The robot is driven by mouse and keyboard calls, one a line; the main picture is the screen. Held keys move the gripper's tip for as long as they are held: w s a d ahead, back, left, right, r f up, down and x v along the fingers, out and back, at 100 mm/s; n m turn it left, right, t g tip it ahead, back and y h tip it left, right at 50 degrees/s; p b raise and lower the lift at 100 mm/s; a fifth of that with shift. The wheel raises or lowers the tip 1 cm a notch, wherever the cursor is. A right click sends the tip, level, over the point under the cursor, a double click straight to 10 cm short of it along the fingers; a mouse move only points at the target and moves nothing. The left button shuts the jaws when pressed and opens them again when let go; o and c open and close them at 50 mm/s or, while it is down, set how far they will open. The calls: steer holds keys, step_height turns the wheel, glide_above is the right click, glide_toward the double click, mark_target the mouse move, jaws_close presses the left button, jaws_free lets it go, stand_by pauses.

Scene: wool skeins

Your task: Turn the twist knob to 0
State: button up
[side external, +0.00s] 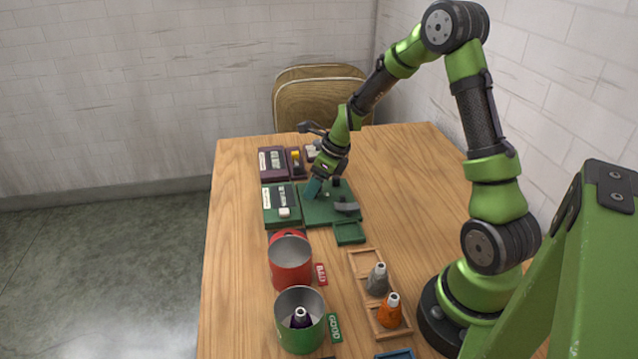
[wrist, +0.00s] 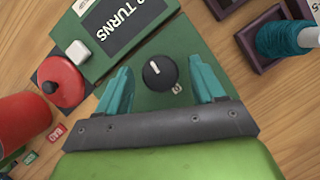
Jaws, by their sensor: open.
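The twist knob (wrist: 160,74) is a black round dial with a white pointer line, set on a green panel (wrist: 152,103). Its pointer aims toward the upper left in the wrist view. A small pale mark sits on the panel just below the knob, too small to read surely. My gripper (wrist: 161,70) is open, with one teal finger on each side of the knob and a gap to it on both sides. In the side view my gripper (side external: 315,188) is low over the green panel (side external: 318,212), and the knob cannot be made out there.
A green box (side external: 274,201) with a "TURNS" label and white button (wrist: 78,53) adjoins the panel. A red tin (side external: 291,266) and a green tin (side external: 300,331) stand nearer the camera, beside a wooden tray (side external: 367,292) with cones.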

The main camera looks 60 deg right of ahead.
steer(key=c, duration=1)
